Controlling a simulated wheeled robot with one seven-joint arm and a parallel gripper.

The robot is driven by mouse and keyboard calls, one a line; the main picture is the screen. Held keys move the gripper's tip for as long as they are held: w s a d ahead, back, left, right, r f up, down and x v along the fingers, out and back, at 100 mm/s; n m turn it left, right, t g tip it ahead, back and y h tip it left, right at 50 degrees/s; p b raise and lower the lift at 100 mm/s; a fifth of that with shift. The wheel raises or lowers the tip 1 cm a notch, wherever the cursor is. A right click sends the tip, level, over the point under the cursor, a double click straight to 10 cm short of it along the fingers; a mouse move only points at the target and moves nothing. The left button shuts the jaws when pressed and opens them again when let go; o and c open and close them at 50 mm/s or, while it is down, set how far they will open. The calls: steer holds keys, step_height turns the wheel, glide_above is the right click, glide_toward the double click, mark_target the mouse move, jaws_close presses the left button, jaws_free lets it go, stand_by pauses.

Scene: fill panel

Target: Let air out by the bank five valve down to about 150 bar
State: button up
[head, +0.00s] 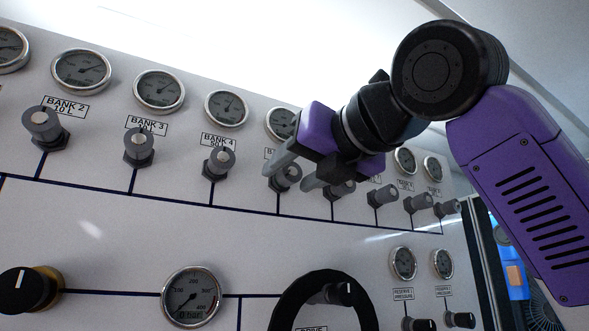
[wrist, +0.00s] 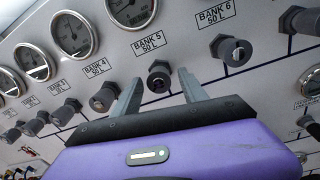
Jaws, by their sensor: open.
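The bank five valve is a dark grey knob in the wrist view (wrist: 159,78), below its "BANK 5 50 L" label (wrist: 149,43). In the head view the knob (head: 290,173) is partly hidden by my gripper. My gripper (wrist: 158,82) is open and empty, its two grey fingers reaching toward the panel on either side of the knob in the picture. I cannot tell whether they touch it. In the head view my gripper (head: 287,176) is in front of the bank five place. The bank five gauge (wrist: 131,8) is cut off at the top; its reading is not legible.
Neighbouring knobs stand close by: bank four (wrist: 103,98) to the left and bank six (wrist: 232,50) to the right. Below the row are a drive gauge (head: 191,296) showing 0 bar, a large black handwheel (head: 283,303) and a black knob (head: 25,290).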

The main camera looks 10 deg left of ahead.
steer(key=shift+c, duration=0.3)
jaws_close()
